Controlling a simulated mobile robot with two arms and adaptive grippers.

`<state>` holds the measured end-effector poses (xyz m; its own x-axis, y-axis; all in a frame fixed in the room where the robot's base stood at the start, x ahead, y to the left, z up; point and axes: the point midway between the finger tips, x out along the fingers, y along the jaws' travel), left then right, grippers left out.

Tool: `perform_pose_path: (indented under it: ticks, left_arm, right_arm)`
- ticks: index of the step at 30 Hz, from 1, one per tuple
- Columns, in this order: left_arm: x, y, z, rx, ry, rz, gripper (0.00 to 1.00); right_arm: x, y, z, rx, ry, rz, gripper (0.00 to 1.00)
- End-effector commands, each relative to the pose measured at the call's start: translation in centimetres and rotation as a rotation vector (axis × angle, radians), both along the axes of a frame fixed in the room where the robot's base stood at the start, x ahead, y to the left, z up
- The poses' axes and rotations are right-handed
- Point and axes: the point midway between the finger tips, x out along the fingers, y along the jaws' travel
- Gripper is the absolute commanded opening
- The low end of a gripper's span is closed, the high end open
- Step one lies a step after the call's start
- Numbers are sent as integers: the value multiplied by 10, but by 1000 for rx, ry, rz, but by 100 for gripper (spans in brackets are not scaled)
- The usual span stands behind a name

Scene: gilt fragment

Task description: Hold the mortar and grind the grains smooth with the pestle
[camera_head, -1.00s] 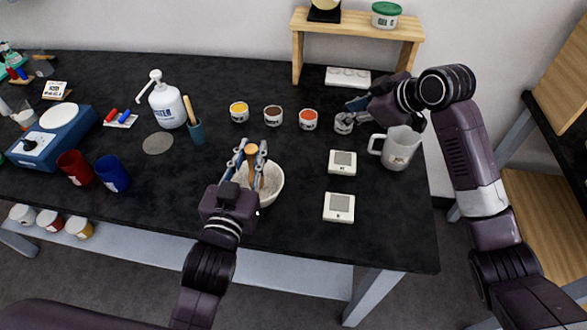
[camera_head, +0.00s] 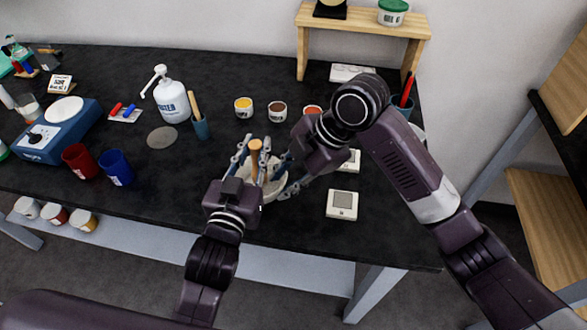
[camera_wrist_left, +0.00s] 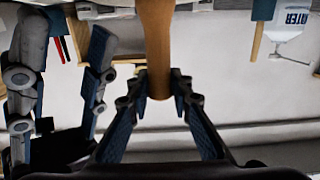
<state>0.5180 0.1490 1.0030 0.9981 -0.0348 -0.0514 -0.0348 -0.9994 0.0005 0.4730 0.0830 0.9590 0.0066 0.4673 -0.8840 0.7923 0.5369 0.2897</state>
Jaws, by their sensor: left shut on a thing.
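The white mortar (camera_head: 268,188) stands near the table's front edge in the head view, partly hidden by both grippers. The wooden pestle (camera_head: 255,148) stands upright in it; its lower end is hidden. My left gripper (camera_head: 254,158) is shut on the pestle, and the left wrist view shows the brown shaft (camera_wrist_left: 156,45) between its fingers. My right gripper (camera_head: 287,177) is at the mortar's right side with its fingers spread. Whether they touch the wall cannot be told. The grains are hidden.
Small yellow (camera_head: 243,107), brown (camera_head: 277,110) and red (camera_head: 312,110) pots stand behind the mortar. A square white device (camera_head: 342,204) lies to its right. Red (camera_head: 80,161) and blue (camera_head: 115,167) cups stand to the left. The table between is clear.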

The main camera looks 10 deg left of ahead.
Motion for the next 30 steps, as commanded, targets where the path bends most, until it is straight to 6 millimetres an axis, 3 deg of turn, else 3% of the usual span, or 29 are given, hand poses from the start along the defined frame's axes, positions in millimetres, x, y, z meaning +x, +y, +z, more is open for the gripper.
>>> perform_pose_path:
  ticks: [3,9,22,30]
  left_arm:
    - [0,0,0,0,-1,0,0]
    - [0,0,0,0,-1,0,0]
    - [0,0,0,0,-1,0,0]
    - [0,0,0,0,-1,0,0]
  right_arm:
    - [-1,11,-21,0,4,0,24]
    - [0,24,-43,1,1,-1,24]
    - [1,28,-53,0,-2,-1,24]
    - [1,28,-53,0,-1,-2,0]
